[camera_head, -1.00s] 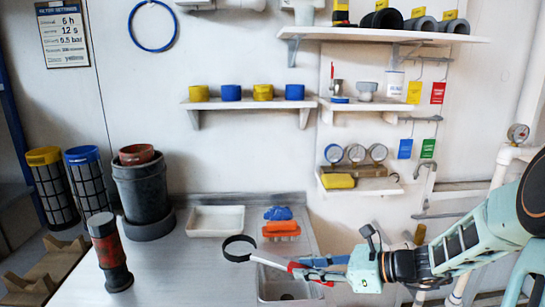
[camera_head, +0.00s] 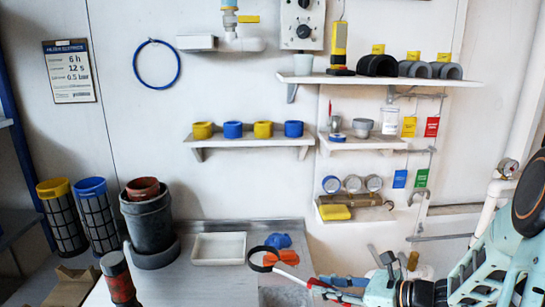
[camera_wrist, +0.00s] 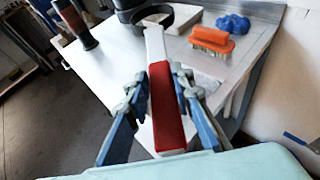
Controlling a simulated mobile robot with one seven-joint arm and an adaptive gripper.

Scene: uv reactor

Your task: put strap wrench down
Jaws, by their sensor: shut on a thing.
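The strap wrench (camera_wrist: 168,105) has a red grip, a pale shaft and a dark loop; in the head view its loop (camera_head: 262,259) is over the counter, in front of the orange brush. My gripper (camera_wrist: 160,85) has its blue-grey fingers shut on the red grip, one on each side, in the wrist view. In the head view my gripper (camera_head: 335,287) is at the lower right of the counter. The wrench points away from my gripper, loop end towards the white tray. Whether the loop touches the counter cannot be told.
The counter (camera_head: 200,285) has bare room left of the wrench. A white tray (camera_head: 219,249), a blue cloth-like item (camera_head: 278,241) and an orange brush (camera_wrist: 211,40) are at its back. A red-and-black cylinder (camera_head: 118,278) and a dark grey pot (camera_head: 149,222) stand at left.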

